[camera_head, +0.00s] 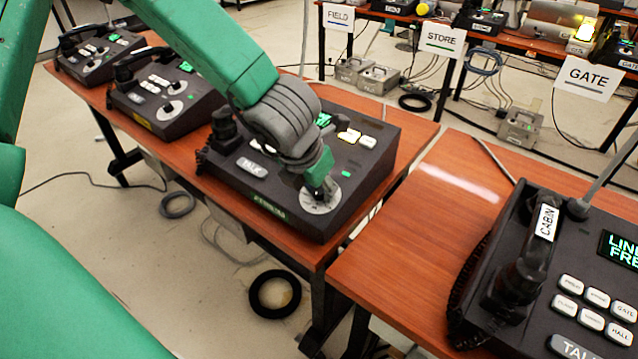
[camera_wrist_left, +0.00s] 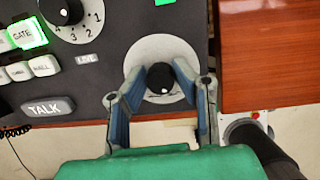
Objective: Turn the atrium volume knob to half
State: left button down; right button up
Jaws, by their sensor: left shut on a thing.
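The dark desk phone (camera_head: 300,222) with a small green label on its front edge, too blurred to read surely, stands on the middle wooden table. Its black volume knob (camera_wrist_left: 160,79) sits on a pale round dial plate (camera_head: 330,203) at the near right corner. A small white mark shows on the knob's lower side in the left wrist view. My left gripper (camera_head: 318,186) is down at this dial, its blue-grey fingers on either side of the knob in the left wrist view (camera_wrist_left: 159,72). The gripper hides the knob in the head view. My right gripper is out of view.
A TALK key (camera_wrist_left: 48,107), a lit green GATE key (camera_wrist_left: 27,34) and a numbered dial (camera_wrist_left: 78,18) lie left of the knob. The CABIN phone (camera_head: 535,250) stands on the right table. Two more phones stand farther left. A gap separates the tables.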

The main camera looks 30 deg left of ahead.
pick_arm(q)
jog(key=m+p, duration=0.3)
jog(key=shift+r+m, duration=0.2)
jog(key=shift+m, duration=0.1)
jog(key=shift+f+m+h+p, duration=0.1)
jog(key=shift+m+h+p, duration=0.3)
jog(key=shift+m+p, duration=1.25)
jog(key=c, duration=1.3)
grip_release()
jog(key=shift+s+r, duration=0.1)
jog(key=shift+r, duration=0.2)
jog(key=v, duration=1.1)
jog(key=shift+a, duration=0.15)
